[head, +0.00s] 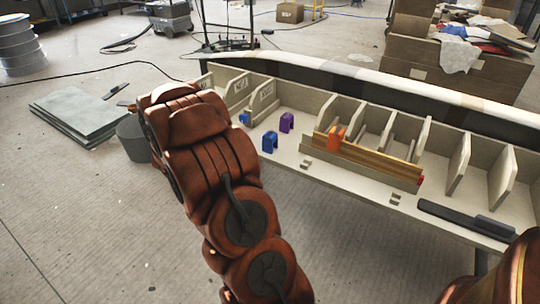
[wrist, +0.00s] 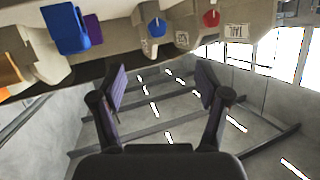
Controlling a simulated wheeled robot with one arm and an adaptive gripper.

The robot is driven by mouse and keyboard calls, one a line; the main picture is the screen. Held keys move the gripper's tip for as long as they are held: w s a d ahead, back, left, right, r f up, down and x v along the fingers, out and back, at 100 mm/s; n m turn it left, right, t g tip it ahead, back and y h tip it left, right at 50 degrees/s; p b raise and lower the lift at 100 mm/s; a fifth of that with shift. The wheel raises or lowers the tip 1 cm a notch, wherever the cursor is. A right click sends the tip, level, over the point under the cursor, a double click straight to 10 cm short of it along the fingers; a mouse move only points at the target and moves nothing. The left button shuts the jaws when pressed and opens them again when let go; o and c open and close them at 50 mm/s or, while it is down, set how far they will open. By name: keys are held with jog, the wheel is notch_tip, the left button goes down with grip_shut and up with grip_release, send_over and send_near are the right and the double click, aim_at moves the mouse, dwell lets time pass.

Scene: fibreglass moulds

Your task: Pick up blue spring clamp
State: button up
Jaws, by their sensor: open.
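A blue arch-shaped piece (head: 269,142), which looks like the blue spring clamp, stands on the pale divided bench tray (head: 285,158). It also shows at the upper left of the wrist view (wrist: 68,30). A purple piece of similar shape (head: 287,122) stands just behind it, partly hidden by the blue one in the wrist view (wrist: 93,29). My gripper (wrist: 161,88) is open and empty in the wrist view, its two fingers wide apart, clear of the blue piece. In the head view my arm hides the gripper.
A wooden bar with an orange block (head: 336,138) lies right of the clamps. Upright dividers (head: 458,163) line the tray's back. A black-handled tool (head: 468,218) lies at the right. A smaller blue part (head: 245,118) sits near the left dividers. Grey sheets (head: 82,112) lie on the floor left.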

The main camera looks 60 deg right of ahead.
aim_at(266, 141)
jog(key=s+d+f+g+h+b, duration=0.1)
jog(key=s+d+f, duration=0.1)
jog(key=s, duration=0.1)
jog(key=s+d+f+m+g+h+b, duration=0.1)
jog(key=s+d+f+g+h+b, duration=0.1)
jog(key=s+d, duration=0.1)
jog(key=s+d+f+m+g+h+b, duration=0.1)
jog(key=s+d+f, duration=0.1)
jog(key=s, duration=0.1)
jog(key=shift+s+d+g, duration=0.1)
jog(key=shift+d+g, duration=0.3)
jog(key=shift+s+d+r+b, duration=0.15)
jog(key=shift+d+b, duration=0.7)
jog(key=shift+d, duration=1.05)
jog(key=shift+w+d+r+b, duration=0.1)
jog(key=shift+d+r+b, duration=0.15)
jog(key=shift+d+b, duration=1.1)
jog(key=shift+d+p, duration=0.5)
jog(key=shift+c, duration=0.2)
jog(key=c, duration=1.2)
